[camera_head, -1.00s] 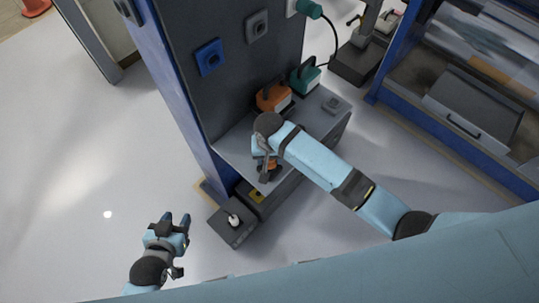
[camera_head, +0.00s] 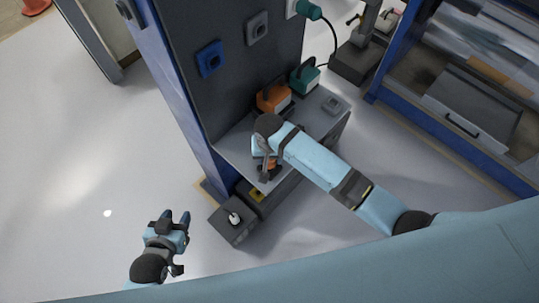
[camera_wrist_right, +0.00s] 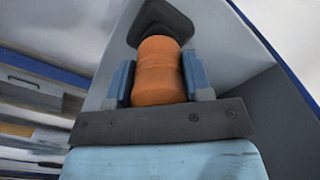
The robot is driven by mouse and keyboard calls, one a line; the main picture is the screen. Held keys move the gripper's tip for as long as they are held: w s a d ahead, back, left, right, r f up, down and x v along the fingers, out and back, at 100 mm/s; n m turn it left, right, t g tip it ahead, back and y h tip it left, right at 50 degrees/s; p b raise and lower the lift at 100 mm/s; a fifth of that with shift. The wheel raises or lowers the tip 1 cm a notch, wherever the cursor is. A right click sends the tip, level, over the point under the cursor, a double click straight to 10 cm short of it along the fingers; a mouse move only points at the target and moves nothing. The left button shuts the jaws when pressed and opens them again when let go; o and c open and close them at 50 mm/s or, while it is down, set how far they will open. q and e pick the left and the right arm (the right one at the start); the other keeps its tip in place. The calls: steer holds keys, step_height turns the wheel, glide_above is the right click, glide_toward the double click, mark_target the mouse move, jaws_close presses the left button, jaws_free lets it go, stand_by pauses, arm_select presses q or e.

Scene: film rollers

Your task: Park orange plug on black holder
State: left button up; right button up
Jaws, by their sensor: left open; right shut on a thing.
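The orange plug (camera_wrist_right: 158,72) is held between the blue fingers of my right gripper (camera_wrist_right: 160,82), with a dark flared piece (camera_wrist_right: 160,18) at its far end. I cannot tell whether that piece is part of the plug or a black holder. In the head view my right gripper (camera_head: 265,160) is at the front of the grey shelf, and a little of the orange plug (camera_head: 271,167) shows. My arm partly hides it. My left gripper (camera_head: 177,222) is open and empty over the floor, left of the station. I cannot clearly pick out a black holder.
An orange box (camera_head: 272,97) and a teal box (camera_head: 305,78) stand at the shelf's back. A grey square fixture (camera_head: 332,104) is at its right. A blue socket (camera_head: 209,58) and a grey socket (camera_head: 257,28) are on the panel. A dark box (camera_head: 233,222) stands low in front.

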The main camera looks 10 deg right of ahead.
steer(key=shift+p, duration=0.5)
steer(key=shift+f, duration=0.55)
steer(key=o, duration=1.3)
steer(key=shift+c, duration=0.2)
step_height(320, 180, up, 14)
steer(key=shift+s+f, duration=0.1)
